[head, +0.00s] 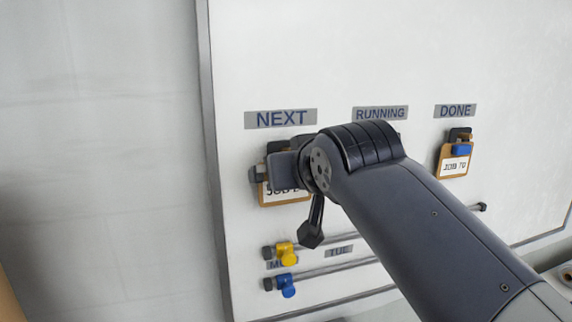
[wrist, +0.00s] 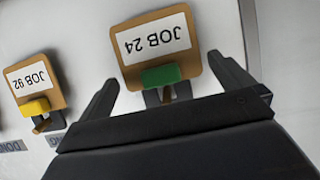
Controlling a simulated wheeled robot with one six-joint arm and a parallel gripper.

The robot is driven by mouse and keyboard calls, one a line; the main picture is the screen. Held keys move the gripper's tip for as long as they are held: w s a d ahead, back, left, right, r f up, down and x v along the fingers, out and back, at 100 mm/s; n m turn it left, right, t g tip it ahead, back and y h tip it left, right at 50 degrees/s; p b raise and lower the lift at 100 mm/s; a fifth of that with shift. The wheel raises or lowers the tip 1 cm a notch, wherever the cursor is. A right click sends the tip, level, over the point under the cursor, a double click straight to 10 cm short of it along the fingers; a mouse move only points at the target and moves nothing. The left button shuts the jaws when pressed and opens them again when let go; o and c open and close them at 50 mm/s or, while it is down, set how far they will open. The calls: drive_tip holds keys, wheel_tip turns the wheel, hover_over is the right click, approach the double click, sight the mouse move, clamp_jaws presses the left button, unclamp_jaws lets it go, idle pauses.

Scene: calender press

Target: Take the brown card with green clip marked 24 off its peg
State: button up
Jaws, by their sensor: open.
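The brown card marked JOB 24 (wrist: 158,40) hangs on the white board with its green clip (wrist: 161,76) and peg (wrist: 167,94), upside down in the wrist view. My gripper (wrist: 163,78) is open, with one finger on each side of the clip and the card's clip end. I see gaps between the fingers and the clip. In the head view my gripper (head: 288,170) is in front of the card (head: 285,200) under the NEXT label, hiding its clip and part of its text.
A card marked JOB 92 (wrist: 34,82) with a yellow clip hangs beside it, close to one finger. A JOB 70 card (head: 454,165) with a blue clip hangs under DONE. Below are two rods with yellow (head: 285,252) and blue (head: 287,286) pieces.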

drive_tip(key=shift+x, duration=0.8)
drive_tip(key=shift+c, duration=0.3)
drive_tip(key=c, duration=0.6)
drive_tip(key=shift+c, duration=0.2)
drive_tip(key=shift+r, duration=0.25)
